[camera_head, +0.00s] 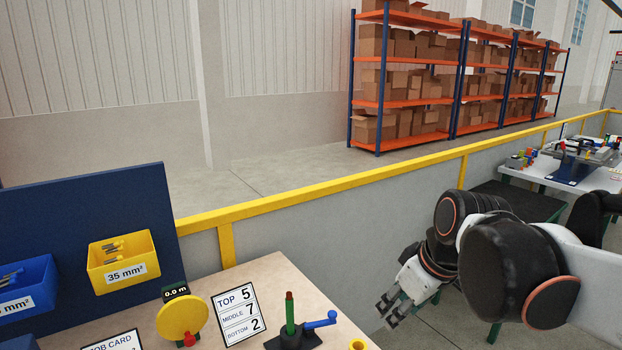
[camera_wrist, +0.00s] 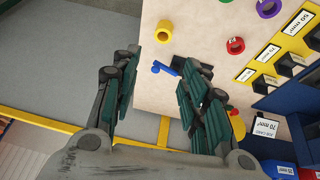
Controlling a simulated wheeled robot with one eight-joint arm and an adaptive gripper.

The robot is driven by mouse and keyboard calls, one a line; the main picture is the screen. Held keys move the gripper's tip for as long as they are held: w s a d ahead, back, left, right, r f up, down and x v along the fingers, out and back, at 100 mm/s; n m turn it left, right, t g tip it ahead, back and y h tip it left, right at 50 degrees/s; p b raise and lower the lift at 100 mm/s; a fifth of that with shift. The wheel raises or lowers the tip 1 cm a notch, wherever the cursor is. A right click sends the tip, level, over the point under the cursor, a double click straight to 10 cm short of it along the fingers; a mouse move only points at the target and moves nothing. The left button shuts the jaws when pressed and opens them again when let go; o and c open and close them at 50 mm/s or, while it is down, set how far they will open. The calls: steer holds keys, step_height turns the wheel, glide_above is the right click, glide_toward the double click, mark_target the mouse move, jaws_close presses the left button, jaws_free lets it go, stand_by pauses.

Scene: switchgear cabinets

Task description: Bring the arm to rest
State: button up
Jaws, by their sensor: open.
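My gripper (camera_head: 392,303) hangs to the right of the wooden workbench (camera_head: 262,275) in the head view, fingers pointing down and to the left. My arm reaches in from the right in the head view, bent, with black and white links. The gripper is open and touches nothing that I can see.
The bench carries a blue-handled tool (camera_head: 320,322), a number card (camera_head: 239,315), a yellow disc (camera_head: 184,316) and a yellow bin (camera_head: 123,262). A yellow rail (camera_head: 330,185) runs behind. Another table (camera_head: 548,165) with equipment stands at the right.

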steer(key=s+d+f+m+t+h, duration=0.1)
steer(key=s+d+m, duration=0.1)
steer(key=s, duration=0.3)
steer(key=s+d+f+m+t, duration=0.1)
steer(key=s+f+m, duration=0.1)
steer(key=s+m, duration=0.2)
steer(key=shift+s+d+f+m+t+h, duration=0.25)
steer(key=shift+s+d+m+t+h, duration=0.15)
steer(key=shift+s, duration=0.6)
